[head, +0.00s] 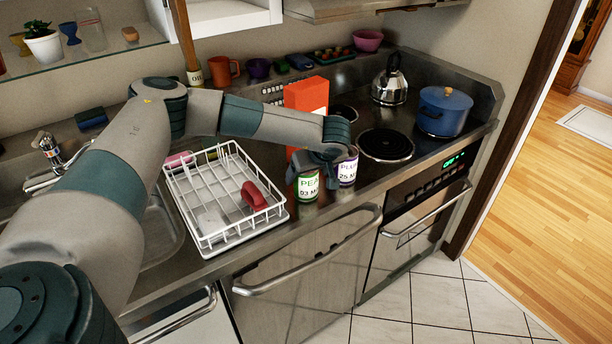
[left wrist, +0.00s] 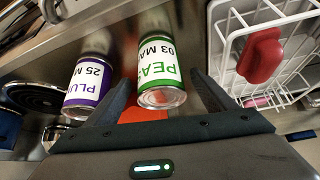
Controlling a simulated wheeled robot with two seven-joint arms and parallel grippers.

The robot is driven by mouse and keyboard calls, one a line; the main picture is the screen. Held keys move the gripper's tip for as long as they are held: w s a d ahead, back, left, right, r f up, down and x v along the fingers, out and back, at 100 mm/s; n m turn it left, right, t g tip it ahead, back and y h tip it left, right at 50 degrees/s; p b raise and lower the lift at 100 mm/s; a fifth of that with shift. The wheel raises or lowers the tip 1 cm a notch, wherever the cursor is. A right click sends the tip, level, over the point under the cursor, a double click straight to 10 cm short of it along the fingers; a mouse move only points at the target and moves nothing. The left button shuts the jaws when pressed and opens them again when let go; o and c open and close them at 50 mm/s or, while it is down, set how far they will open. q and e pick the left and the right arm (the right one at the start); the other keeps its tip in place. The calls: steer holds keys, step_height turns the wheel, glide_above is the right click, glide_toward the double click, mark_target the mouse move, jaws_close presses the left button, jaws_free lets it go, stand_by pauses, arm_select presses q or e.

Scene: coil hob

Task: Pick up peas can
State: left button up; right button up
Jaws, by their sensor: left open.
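The peas can (head: 308,187) has a white label with green bands and stands upright on the steel counter at the front edge. In the left wrist view the peas can (left wrist: 159,72) lies between the two dark fingers. My left gripper (head: 322,160) is open, just above and behind the peas can, and covers part of its top. In the left wrist view the open fingers (left wrist: 163,98) are on either side of the can, with a gap visible to each. The plums can (head: 348,170), with purple bands, stands close to the right. My right gripper is not in view.
A white dish rack (head: 204,222) with a red item (head: 254,196) stands left of the peas can. An orange-red box (head: 306,97) stands behind the gripper. A coil hob with a kettle (head: 389,84) and a blue pot (head: 444,112) is to the right.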

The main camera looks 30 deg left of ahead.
arm_select(q)
steer(key=shift+w+a+f, duration=0.15)
steer(key=shift+a+f, duration=0.15)
steer(key=shift+f, duration=0.3)
steer(key=c, duration=1.5)
steer(key=shift+r, duration=0.1)
